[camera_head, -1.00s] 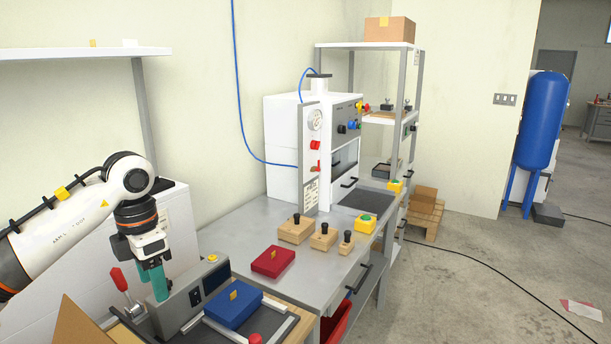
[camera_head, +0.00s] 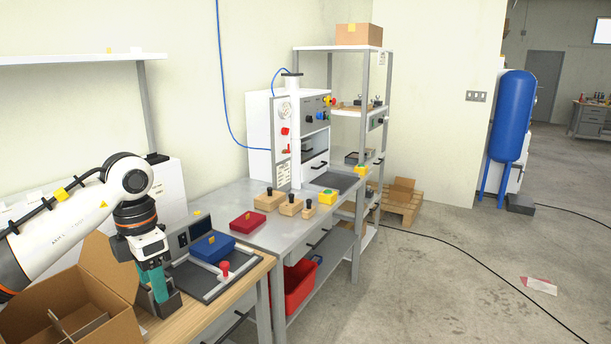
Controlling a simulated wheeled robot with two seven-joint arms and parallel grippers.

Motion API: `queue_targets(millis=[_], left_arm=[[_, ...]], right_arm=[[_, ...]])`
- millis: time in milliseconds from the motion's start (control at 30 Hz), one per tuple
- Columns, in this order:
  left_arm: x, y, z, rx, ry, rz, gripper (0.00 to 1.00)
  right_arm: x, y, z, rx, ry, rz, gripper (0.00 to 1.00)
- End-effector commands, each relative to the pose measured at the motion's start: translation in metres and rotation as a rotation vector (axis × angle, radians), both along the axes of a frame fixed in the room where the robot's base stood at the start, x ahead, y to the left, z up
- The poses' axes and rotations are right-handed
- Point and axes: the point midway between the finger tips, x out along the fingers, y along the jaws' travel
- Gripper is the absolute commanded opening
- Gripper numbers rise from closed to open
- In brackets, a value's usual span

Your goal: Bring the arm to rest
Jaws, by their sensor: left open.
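My left arm comes in from the left, and my left gripper (camera_head: 157,284) points down with its teal fingers. It is open, and it hangs over or in front of the left end of the grey fixture on the wooden bench top. I cannot tell whether it touches anything there. A blue box (camera_head: 212,247) lies on the dark plate of the fixture, to the right of the gripper and apart from it. A red box (camera_head: 247,222) lies farther back on the grey bench. My right gripper is not in view.
An open cardboard box (camera_head: 75,310) stands below my left arm. Several wooden blocks with black knobs (camera_head: 290,206) stand on the grey bench (camera_head: 225,199) before the white machine (camera_head: 262,130). A red bin (camera_head: 300,285) sits under the bench. The floor (camera_head: 430,290) at right is mostly clear.

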Motion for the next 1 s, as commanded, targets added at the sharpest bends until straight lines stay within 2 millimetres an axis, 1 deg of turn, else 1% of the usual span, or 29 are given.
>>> queue_targets(millis=[33, 167, 267, 367, 467, 500, 567, 600, 667, 700, 767, 800, 833, 867, 900, 967, 1000], left_arm=[[0.001, -0.007, -0.008, -0.033, 0.011, -0.003, 0.55], [0.004, -0.022, -0.021, -0.115, 0.031, -0.008, 0.55], [0.007, -0.037, -0.033, -0.191, 0.049, -0.008, 0.55], [0.009, -0.054, -0.047, -0.286, 0.074, -0.002, 0.55], [0.013, -0.078, -0.065, -0.421, 0.108, 0.019, 0.55], [0.014, -0.090, -0.073, -0.486, 0.124, 0.031, 0.55], [0.016, -0.107, -0.086, -0.596, 0.153, 0.065, 0.55], [0.018, -0.120, -0.094, -0.675, 0.174, 0.094, 0.55], [0.022, -0.138, -0.108, -0.807, 0.209, 0.156, 0.55], [0.025, -0.150, -0.118, -0.907, 0.237, 0.214, 0.55], [0.032, -0.167, -0.137, -1.071, 0.282, 0.334, 0.55], [0.039, -0.176, -0.152, -1.189, 0.315, 0.446, 0.55], [0.045, -0.180, -0.166, -1.279, 0.340, 0.547, 0.55], [0.051, -0.181, -0.182, -1.362, 0.362, 0.659, 0.55], [0.059, -0.178, -0.207, -1.462, 0.389, 0.826, 0.55], [0.066, -0.167, -0.251, -1.575, 0.419, 1.096, 0.55], [0.067, -0.157, -0.279, -1.620, 0.428, 1.257, 0.55]], right_arm=[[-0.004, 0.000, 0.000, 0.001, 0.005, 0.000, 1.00], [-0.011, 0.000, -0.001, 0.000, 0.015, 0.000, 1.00], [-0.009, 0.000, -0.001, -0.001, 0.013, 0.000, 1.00], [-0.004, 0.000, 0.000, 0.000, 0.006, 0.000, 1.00], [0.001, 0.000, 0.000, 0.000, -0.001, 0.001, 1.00], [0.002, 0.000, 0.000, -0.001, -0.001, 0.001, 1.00], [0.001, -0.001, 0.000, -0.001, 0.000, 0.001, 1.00], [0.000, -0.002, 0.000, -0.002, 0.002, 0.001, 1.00], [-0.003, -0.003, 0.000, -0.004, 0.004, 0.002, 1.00], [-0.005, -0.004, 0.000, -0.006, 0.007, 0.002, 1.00], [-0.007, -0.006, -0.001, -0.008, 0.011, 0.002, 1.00], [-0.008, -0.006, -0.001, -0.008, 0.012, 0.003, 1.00], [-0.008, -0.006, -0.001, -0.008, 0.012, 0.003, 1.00], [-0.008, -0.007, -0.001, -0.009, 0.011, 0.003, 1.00], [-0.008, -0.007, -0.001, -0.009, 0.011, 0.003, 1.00], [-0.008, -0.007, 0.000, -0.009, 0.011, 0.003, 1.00], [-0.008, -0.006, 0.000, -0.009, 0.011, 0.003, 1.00]])
